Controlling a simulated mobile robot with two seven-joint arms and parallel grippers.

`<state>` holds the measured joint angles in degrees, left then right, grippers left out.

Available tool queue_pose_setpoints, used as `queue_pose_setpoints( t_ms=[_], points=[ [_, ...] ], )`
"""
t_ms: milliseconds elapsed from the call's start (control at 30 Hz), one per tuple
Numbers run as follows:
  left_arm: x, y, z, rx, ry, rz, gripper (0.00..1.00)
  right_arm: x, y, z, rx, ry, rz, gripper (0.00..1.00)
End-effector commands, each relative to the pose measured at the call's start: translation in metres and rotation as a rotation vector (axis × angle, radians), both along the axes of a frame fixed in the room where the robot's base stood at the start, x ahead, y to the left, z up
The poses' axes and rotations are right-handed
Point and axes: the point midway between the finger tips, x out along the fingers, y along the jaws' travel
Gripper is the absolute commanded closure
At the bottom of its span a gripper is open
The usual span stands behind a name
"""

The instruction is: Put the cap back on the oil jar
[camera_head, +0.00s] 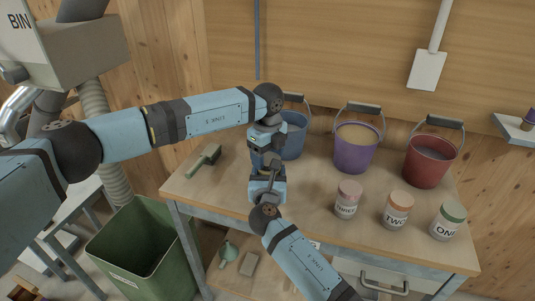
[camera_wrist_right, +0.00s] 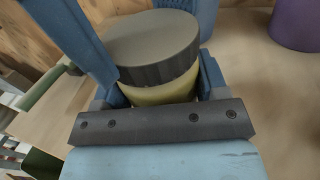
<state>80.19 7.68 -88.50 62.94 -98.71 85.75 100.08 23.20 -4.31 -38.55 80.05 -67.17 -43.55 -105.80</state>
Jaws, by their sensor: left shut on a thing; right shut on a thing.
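The oil jar (camera_wrist_right: 160,93) has a pale yellow body in the right wrist view, upright between the fingers of my right gripper (camera_wrist_right: 160,88). The dark grey cap (camera_wrist_right: 150,42) with a ribbed edge is at the jar's top; I cannot tell whether it is seated or only held there. My left gripper (camera_head: 268,160) comes down from above, shut on the cap; a blue finger shows at the cap's left side in the wrist view. My right gripper shows in the head view (camera_head: 268,187), just below the left one. The arms mostly hide the jar and cap there.
On the bench (camera_head: 225,200), a blue bucket (camera_head: 293,137) stands close behind the grippers, with purple (camera_head: 353,155) and red (camera_head: 428,168) buckets to the right. Labelled jars (camera_head: 395,212) line the front right. A green-handled brush (camera_head: 203,160) lies left. A green bin (camera_head: 145,250) stands below.

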Motion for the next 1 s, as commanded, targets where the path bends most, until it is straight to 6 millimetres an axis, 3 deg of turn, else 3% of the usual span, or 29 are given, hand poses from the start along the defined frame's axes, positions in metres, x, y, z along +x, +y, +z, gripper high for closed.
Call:
queue_pose_setpoints(
  t_ms=[167, 1000],
  points=[
    [0.0008, -0.0017, 0.0002, 0.0, 0.001, -0.293, 0.56, 0.0, -0.0002, -0.0004, 0.0, 0.001, 0.0, 0.99],
    [-0.004, -0.0103, -0.0007, 0.0, 0.001, -2.244, 0.56, 0.0001, -0.0003, -0.0007, 0.0, 0.001, 0.0, 0.99]
  ],
)
